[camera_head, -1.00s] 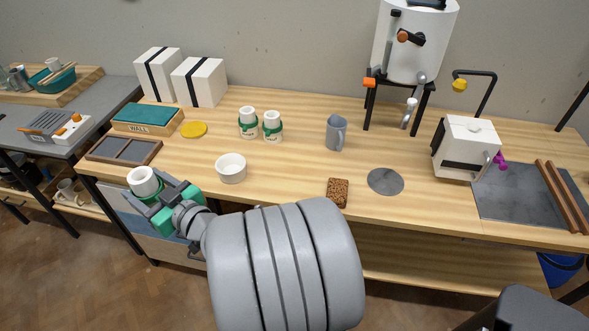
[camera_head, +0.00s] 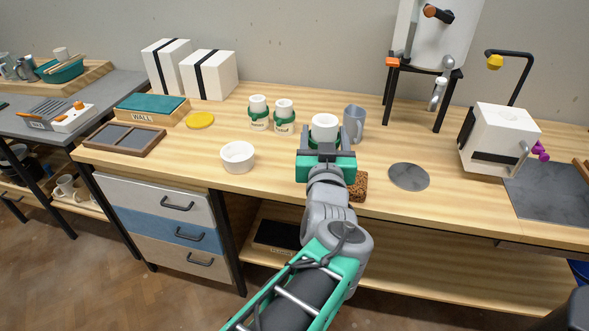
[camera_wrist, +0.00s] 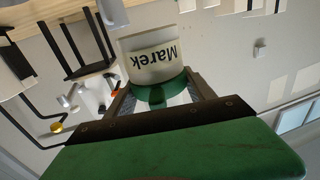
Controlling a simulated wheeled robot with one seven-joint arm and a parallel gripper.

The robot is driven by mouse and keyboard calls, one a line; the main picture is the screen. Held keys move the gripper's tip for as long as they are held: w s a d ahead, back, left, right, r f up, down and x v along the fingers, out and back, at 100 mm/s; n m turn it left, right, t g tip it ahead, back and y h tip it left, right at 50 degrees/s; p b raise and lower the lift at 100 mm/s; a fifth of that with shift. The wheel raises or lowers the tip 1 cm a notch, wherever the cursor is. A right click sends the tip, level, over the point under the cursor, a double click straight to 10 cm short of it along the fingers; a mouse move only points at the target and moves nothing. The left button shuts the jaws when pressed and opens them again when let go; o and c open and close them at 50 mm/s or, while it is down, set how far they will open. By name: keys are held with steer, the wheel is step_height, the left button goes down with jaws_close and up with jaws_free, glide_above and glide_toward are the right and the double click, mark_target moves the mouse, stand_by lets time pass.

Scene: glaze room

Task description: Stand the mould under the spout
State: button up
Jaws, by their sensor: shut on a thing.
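My gripper (camera_head: 326,146) is shut on a white mould (camera_head: 324,124) with a green band. It holds the mould upright, above the front part of the bench, in front of the grey mug. In the wrist view the mould (camera_wrist: 153,62) sits between the fingers and its label reads "Marek", upside down. Two similar moulds, one left (camera_head: 258,113) and one right (camera_head: 284,115), stand on the bench to the left. The white tank (camera_head: 435,40) is on a black stand at the back right. Its spout (camera_head: 438,93) hangs low at the tank's front, to the right of the held mould.
A grey mug (camera_head: 354,124) stands just behind and right of my gripper. A brown speckled block (camera_head: 358,187) lies below it, partly hidden. A grey disc (camera_head: 409,177) and a white box-shaped device (camera_head: 500,140) are to the right. A white bowl (camera_head: 238,157) is left.

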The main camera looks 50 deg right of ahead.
steer(key=shift+w+d+f+b, duration=1)
steer(key=shift+w+d+f, duration=0.3)
steer(key=shift+w+f, duration=0.75)
steer(key=shift+w+d+f+b, duration=0.95)
steer(key=shift+w+d+f, duration=0.4)
steer(key=shift+w+f, duration=0.65)
steer(key=shift+w+d+f+b, duration=1)
steer(key=shift+w+d+f, duration=0.5)
steer(key=shift+f, duration=0.85)
steer(key=shift+w+a, duration=0.15)
steer(key=shift+a, duration=0.05)
steer(key=shift+f, duration=0.2)
steer(key=o, duration=1.5)
steer(key=shift+o, duration=0.2)
